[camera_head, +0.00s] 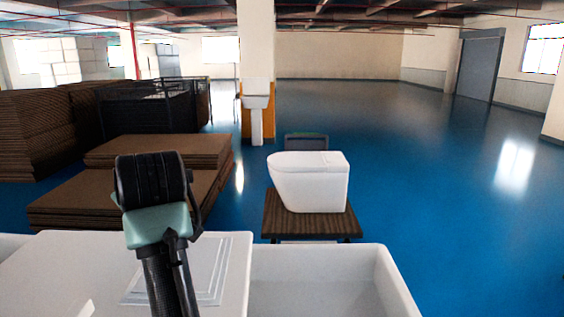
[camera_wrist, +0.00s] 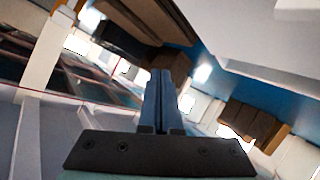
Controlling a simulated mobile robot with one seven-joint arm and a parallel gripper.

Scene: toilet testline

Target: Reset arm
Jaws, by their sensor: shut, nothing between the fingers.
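My gripper (camera_wrist: 160,78) shows in the wrist view with its two blue-grey fingers pressed together and nothing between them. Its dark mounting plate (camera_wrist: 160,153) crosses the bottom of that view. In the head view a black and teal part of my arm (camera_head: 155,200) rises at the left foreground, above my white body top. I cannot make out the fingers in the head view.
A white toilet (camera_head: 310,182) stands on a dark table (camera_head: 282,222) ahead. Brown stacked boards (camera_head: 160,150) lie left of it, with a black cage (camera_head: 150,108) behind. A pillar (camera_head: 256,40) stands at the back. Blue floor (camera_head: 440,200) is clear to the right.

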